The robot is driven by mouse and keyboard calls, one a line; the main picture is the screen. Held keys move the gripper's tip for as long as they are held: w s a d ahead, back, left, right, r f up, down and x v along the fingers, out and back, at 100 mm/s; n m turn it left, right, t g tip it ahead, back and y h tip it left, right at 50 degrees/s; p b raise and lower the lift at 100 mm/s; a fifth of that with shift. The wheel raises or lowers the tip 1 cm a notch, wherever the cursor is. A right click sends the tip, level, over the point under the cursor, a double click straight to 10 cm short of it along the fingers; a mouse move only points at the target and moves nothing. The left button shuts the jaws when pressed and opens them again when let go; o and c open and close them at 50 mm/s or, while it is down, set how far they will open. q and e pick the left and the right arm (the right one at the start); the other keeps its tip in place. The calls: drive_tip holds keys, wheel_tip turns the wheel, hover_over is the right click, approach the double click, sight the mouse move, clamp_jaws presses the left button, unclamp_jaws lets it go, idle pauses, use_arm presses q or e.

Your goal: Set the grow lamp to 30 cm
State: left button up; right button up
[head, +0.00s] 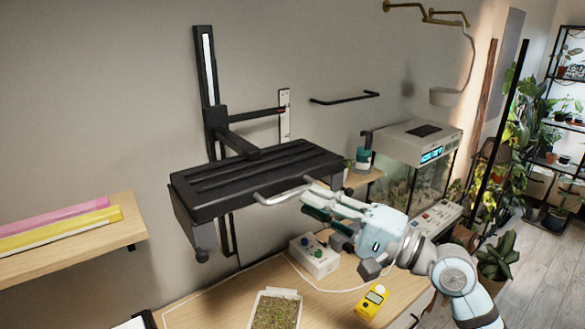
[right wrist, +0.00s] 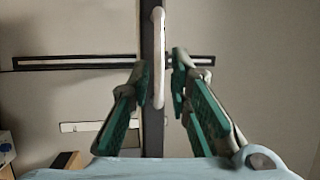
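The grow lamp (head: 255,170) is a wide black panel carried by an arm on a black wall rail (head: 207,75). A pale bar handle (head: 285,194) runs along its front edge. A white scale strip (head: 284,112) with a red mark stands on the wall behind; its numbers are too small to read. My right gripper (head: 308,203) is at the handle's right end. In the right wrist view its green-padded fingers (right wrist: 160,80) are apart, with the handle (right wrist: 158,50) lined up in the gap, not pinched. My left gripper is out of view.
Below the lamp, the wooden bench holds a seedling tray (head: 275,310), a control box (head: 315,255) with knobs and a yellow meter (head: 372,301). A wooden shelf (head: 70,245) is at left. A glass terrarium (head: 415,165) stands right, behind my right arm.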

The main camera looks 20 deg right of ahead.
sight(292, 195)
drive_tip(key=x, duration=0.5)
drive_tip(key=shift+a, duration=0.25)
drive_tip(key=shift+d, duration=0.1)
drive_tip(key=shift+c, duration=0.6)
clamp_jaws()
